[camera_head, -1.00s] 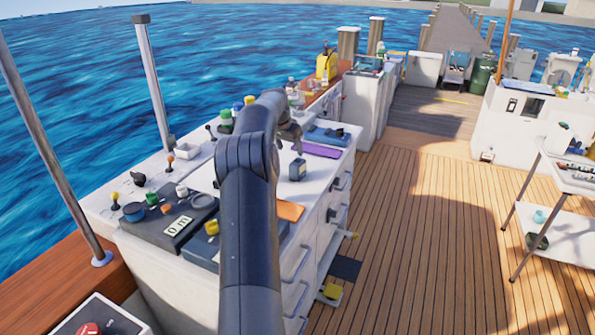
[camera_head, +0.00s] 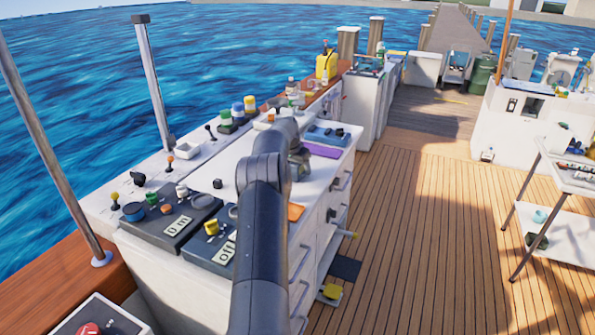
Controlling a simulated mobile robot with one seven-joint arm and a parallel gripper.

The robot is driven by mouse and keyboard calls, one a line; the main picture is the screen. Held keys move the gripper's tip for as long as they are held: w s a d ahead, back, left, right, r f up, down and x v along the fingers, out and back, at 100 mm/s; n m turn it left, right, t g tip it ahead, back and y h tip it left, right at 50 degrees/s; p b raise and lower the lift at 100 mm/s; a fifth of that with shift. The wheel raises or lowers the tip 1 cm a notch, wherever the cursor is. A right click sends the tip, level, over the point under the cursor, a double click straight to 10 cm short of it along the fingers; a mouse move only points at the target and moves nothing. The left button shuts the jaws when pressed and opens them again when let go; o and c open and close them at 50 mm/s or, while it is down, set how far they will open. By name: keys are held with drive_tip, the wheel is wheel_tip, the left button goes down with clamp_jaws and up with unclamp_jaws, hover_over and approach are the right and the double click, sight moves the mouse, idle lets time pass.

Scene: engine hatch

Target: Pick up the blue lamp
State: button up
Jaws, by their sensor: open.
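The blue lamp (camera_head: 238,110) stands upright on the back ledge of the white counter. It is between a green lamp (camera_head: 225,118) and a yellow-orange lamp (camera_head: 250,105), all on dark bases. My gripper (camera_head: 300,166) is over the counter to the right of and nearer than the lamps, clearly apart from them. It is open, and its fingers are partly hidden behind my arm. I see nothing held.
The counter (camera_head: 196,180) carries dark control panels (camera_head: 172,222) with knobs, a small dark cube (camera_head: 217,184), an orange pad (camera_head: 295,212), a purple pad (camera_head: 321,151) and a blue tray (camera_head: 325,133). Lever switches line the ledge. Wooden deck (camera_head: 420,240) lies open to the right.

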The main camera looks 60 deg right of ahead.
drive_tip(key=shift+c, duration=0.5)
drive_tip(key=c, duration=1)
drive_tip(key=shift+c, duration=0.4)
